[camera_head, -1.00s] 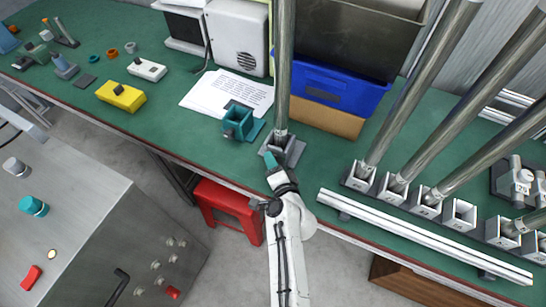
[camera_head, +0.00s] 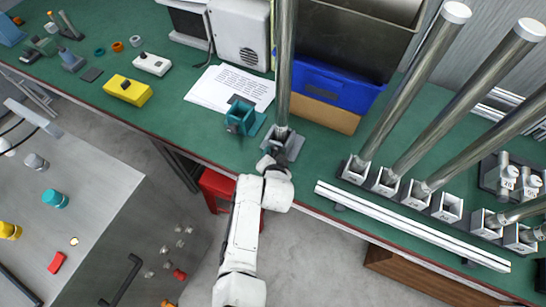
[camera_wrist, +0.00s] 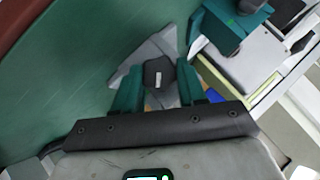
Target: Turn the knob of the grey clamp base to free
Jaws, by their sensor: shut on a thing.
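The grey clamp base (camera_head: 291,147) stands near the front edge of the green bench and holds an upright metal post (camera_head: 285,70). In the wrist view the grey base (camera_wrist: 158,45) lies behind its dark knob (camera_wrist: 157,72), which has a small white mark. My gripper (camera_wrist: 157,88) has its two teal fingers on either side of the knob and is shut on it. In the head view my gripper (camera_head: 270,162) is at the front of the base, and my wrist hides the knob and most of the fingers. I cannot read the knob's setting.
A teal clamp base (camera_head: 240,119) stands just left of the grey one, with a paper sheet (camera_head: 228,90) behind it. A blue bin (camera_head: 335,88) stands behind right. A white rail (camera_head: 410,228) runs along the front edge at right, before several posts in holders.

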